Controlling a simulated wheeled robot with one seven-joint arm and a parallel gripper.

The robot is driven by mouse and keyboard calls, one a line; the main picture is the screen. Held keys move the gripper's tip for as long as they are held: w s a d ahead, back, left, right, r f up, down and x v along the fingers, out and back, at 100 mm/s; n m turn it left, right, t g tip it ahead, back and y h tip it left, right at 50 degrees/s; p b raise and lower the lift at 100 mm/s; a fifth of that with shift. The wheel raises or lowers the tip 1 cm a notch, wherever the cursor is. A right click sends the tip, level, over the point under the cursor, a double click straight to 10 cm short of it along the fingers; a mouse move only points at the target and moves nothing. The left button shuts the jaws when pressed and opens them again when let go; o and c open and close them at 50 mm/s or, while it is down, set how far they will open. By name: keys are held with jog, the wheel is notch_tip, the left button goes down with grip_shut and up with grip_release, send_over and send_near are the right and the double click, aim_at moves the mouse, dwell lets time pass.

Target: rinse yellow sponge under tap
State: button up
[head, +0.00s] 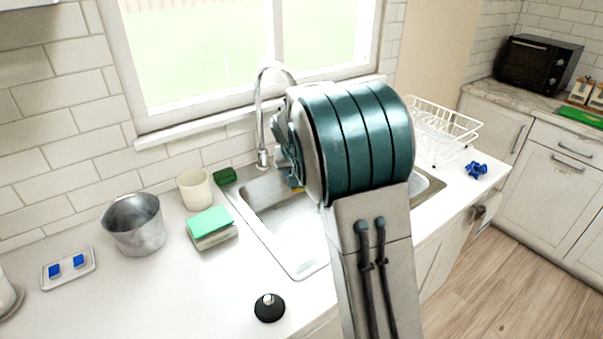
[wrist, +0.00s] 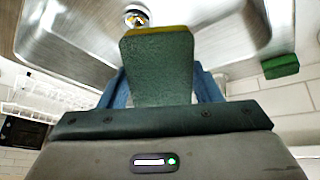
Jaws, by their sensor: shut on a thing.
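The yellow sponge (wrist: 158,68) is held in my gripper (wrist: 160,84); its broad green face and yellow far edge show in the wrist view. The blue fingers are shut on its two sides. In the head view only a sliver of yellow shows by the gripper (head: 295,181), as my arm hides most of it. The gripper is over the left part of the steel sink (head: 270,198), near the tap (head: 259,112). The sink's drain (wrist: 137,17) appears beyond the sponge's yellow edge in the wrist view. I cannot tell whether water runs.
A dark green sponge (head: 224,175) lies at the sink's back left corner. A white cup (head: 195,189), a green-topped stack (head: 211,228), a metal bucket (head: 134,224) and a black-based stopper (head: 269,308) stand left of the sink. A white dish rack (head: 440,130) is at right.

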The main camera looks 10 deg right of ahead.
aim_at(295, 189)
jog(key=shift+s+a+b, duration=0.55)
jog(key=shift+s+b, duration=0.1)
jog(key=shift+s, duration=0.5)
jog(key=shift+s+a+b, duration=0.5)
jog(key=shift+s+b, duration=0.1)
jog(key=shift+s, duration=0.5)
jog(key=shift+s+a+b, duration=0.55)
jog(key=shift+s+b, duration=0.1)
jog(key=shift+s, duration=0.5)
jog(key=s+a+r, duration=0.2)
jog(key=s+r, duration=0.2)
jog(key=shift+s, duration=0.25)
jog(key=shift+a, duration=0.1)
